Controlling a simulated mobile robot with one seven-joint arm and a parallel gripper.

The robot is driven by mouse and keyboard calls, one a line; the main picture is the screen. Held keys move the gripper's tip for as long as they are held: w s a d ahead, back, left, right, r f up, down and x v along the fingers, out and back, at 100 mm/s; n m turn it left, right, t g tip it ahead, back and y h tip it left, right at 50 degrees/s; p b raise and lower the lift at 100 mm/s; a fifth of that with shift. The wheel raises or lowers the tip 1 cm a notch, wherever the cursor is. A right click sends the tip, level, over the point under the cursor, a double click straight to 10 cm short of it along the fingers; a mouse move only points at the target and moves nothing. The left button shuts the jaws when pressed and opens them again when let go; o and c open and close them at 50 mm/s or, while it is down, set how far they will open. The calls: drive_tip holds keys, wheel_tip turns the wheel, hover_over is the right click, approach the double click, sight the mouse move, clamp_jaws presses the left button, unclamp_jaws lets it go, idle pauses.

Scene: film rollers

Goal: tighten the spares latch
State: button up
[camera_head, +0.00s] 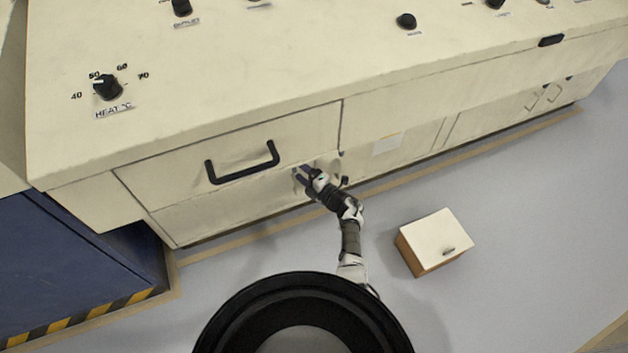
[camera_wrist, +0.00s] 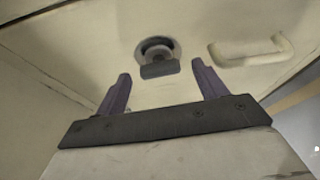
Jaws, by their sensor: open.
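A round latch (camera_wrist: 158,56) with a dark tab is on a cream panel in the wrist view. It sits beyond my fingertips and roughly between them. A cream bar handle (camera_wrist: 252,50) is to its right on the same panel. My gripper (camera_wrist: 160,76) is open, its two purple fingers apart on either side of the latch, with nothing seen held. In the head view my gripper (camera_head: 301,175) is at the cabinet's front, right of the black drawer handle (camera_head: 242,163). There the gripper and wrist hide most of the latch. No spares label can be read.
A black knob (camera_head: 344,181) is just right of my wrist. A small wooden box with a cream top (camera_head: 434,240) stands on the floor to the right. The control top with a heat knob (camera_head: 107,87) overhangs the front. A dark blue unit (camera_head: 70,260) stands left. Grey floor (camera_head: 530,220) is clear at right.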

drive_tip(key=p+v, duration=0.3)
drive_tip(key=v, duration=1)
drive_tip(key=shift+s, duration=0.1)
